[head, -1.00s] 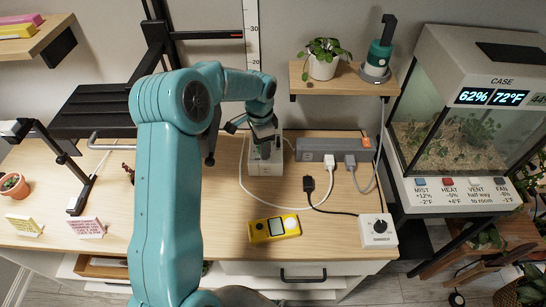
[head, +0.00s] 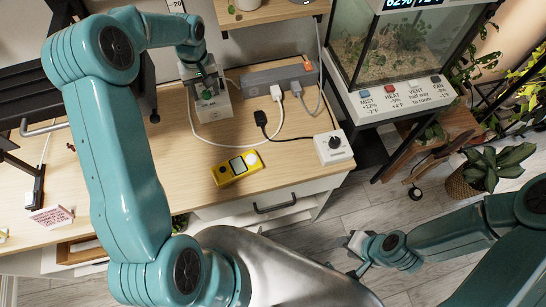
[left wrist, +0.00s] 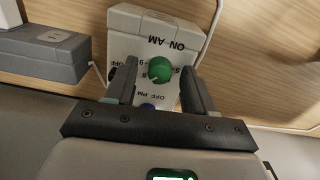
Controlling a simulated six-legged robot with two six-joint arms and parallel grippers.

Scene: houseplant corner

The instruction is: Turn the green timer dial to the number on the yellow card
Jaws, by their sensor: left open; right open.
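The green timer dial (left wrist: 159,69) sits on a pale grey timer box (left wrist: 160,28) marked AM, PM, ON and OFF in the left wrist view. In the head view the timer box (head: 214,108) stands at the back of the bench. My left gripper (left wrist: 158,74) is open, one finger on each side of the dial; I cannot tell if they touch it. In the head view my left gripper (head: 200,84) hides much of the dial. The yellow card (head: 3,236) is cut off at the left edge, its number unreadable. My right gripper (head: 358,254) is open and empty, low over the floor.
A grey power strip (head: 277,78) with plugs and cords lies right of the timer. A yellow meter (head: 236,168), a white box with a black knob (head: 333,146) and a pink card (head: 52,216) are on the bench. A glass terrarium (head: 392,60) stands right.

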